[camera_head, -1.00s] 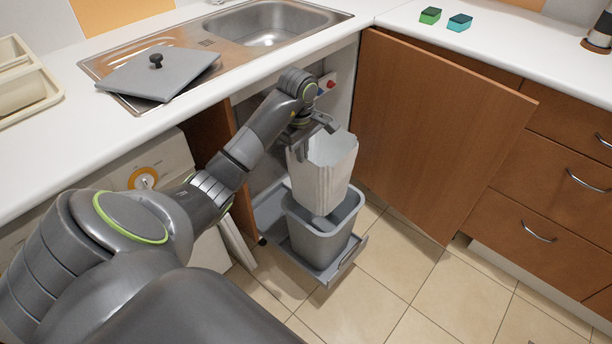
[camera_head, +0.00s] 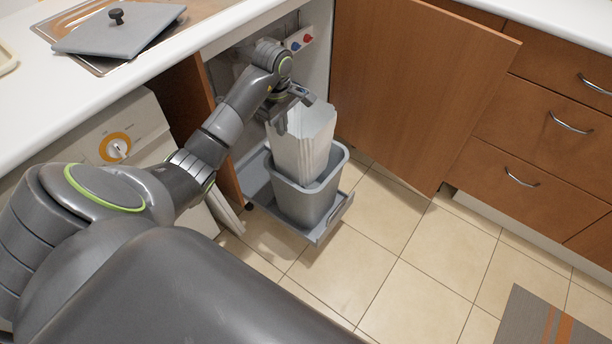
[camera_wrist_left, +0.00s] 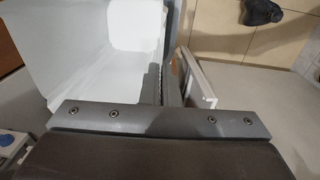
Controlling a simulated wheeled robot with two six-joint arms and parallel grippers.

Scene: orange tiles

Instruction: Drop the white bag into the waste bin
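The white bag (camera_head: 303,142) is an upright, open-topped, pleated liner. Its lower part is inside the grey waste bin (camera_head: 304,205), and its upper part stands above the bin rim. The bin sits on a grey pull-out tray in front of the open sink cabinet. My left gripper (camera_head: 287,112) is at the bag's upper left rim and appears shut on it. In the left wrist view, the bag (camera_wrist_left: 85,45) opens at the upper left, beside the dark finger bar (camera_wrist_left: 155,119). The fingertips' grip itself is partly hidden. My right gripper is out of view.
The brown cabinet door (camera_head: 415,90) stands open to the right of the bin. A grey lid with a black knob (camera_head: 120,30) lies on the sink at the upper left. A white appliance (camera_head: 115,130) is left of the cabinet. Tiled floor (camera_head: 400,255) in front is clear.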

